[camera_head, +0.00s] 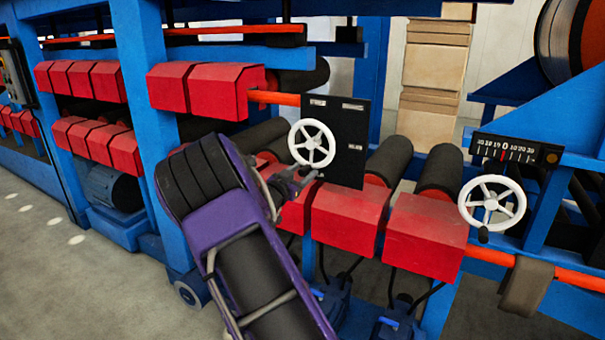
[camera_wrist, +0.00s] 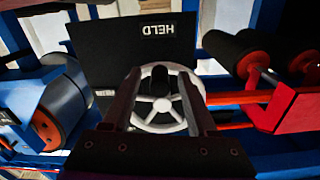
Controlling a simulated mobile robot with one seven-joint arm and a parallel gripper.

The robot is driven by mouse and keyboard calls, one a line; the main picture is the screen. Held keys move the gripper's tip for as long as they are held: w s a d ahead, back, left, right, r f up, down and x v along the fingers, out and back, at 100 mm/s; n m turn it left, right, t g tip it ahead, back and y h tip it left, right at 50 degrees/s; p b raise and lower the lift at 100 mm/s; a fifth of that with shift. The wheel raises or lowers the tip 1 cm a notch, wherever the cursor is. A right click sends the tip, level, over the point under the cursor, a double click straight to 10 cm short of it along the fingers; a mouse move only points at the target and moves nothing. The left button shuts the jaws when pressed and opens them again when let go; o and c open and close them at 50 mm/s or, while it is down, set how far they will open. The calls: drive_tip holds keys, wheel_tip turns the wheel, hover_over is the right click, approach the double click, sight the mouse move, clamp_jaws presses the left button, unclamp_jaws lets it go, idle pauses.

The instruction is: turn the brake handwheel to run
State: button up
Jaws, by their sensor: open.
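A white spoked handwheel (camera_head: 311,144) is mounted on a black panel (camera_head: 345,125) ahead of my arm. It also shows in the wrist view (camera_wrist: 163,105), framed between my fingers, with a dark knob (camera_wrist: 160,79) at its upper part. A label reading HELD (camera_wrist: 157,29) is on the panel above the wheel. The panel's other labels are too small or hidden to read. My gripper (camera_head: 303,178) is open, close to the wheel's lower edge in the head view. I cannot tell whether the fingers (camera_wrist: 158,90) touch the knob or rim.
A second white handwheel (camera_head: 491,203) stands to the right, below a numbered scale (camera_head: 505,150). Red blocks (camera_head: 345,215) and dark rollers (camera_head: 390,158) lie below and beside the panel. Blue frame posts (camera_head: 150,110) stand to the left. Grey floor is open at the lower left.

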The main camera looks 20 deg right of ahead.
clamp_jaws()
idle(1.4)
